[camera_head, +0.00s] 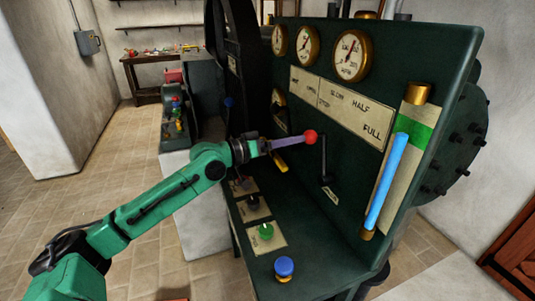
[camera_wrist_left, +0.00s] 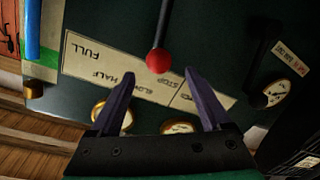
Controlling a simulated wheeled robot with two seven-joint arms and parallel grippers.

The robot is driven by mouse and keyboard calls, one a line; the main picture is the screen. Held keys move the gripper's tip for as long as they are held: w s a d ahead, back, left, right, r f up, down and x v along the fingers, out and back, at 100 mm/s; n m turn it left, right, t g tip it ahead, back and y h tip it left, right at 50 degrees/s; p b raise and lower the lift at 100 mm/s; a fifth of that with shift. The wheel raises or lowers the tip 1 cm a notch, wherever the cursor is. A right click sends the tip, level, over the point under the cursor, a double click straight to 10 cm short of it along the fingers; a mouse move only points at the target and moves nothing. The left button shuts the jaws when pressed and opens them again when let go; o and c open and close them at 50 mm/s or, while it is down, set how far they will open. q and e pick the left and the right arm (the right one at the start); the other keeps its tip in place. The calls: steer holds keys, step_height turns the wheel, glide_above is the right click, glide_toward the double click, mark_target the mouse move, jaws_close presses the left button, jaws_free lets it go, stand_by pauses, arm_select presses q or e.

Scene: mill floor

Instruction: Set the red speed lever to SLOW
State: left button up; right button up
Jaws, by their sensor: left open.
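The red ball of the speed lever (camera_head: 311,136) stands out from the green panel, just beyond my left gripper's fingertips. The lever's dark rod (camera_head: 323,158) rises from the panel below the label plate. My left gripper (camera_head: 298,140) reaches in from the left, open and empty. In the left wrist view, the red ball (camera_wrist_left: 158,60) sits ahead of the space between the spread fingertips (camera_wrist_left: 160,84), apparently not gripped. The label plate (camera_head: 342,101), upside down in the wrist view (camera_wrist_left: 92,62), reads STOP, SLOW, HALF and FULL.
A yellow handle (camera_head: 280,163) lies close under my left gripper. Green (camera_head: 266,231) and blue (camera_head: 284,267) knobs sit on the ledge below. A blue tube gauge (camera_head: 386,180) is at the panel's right; round gauges (camera_head: 352,55) line the top. My right gripper is not visible.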

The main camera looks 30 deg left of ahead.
arm_select(q)
steer(key=b+v, duration=0.3)
steer(key=v, duration=0.4)
steer(key=shift+s+b, duration=0.15)
steer(key=shift+b, duration=0.15)
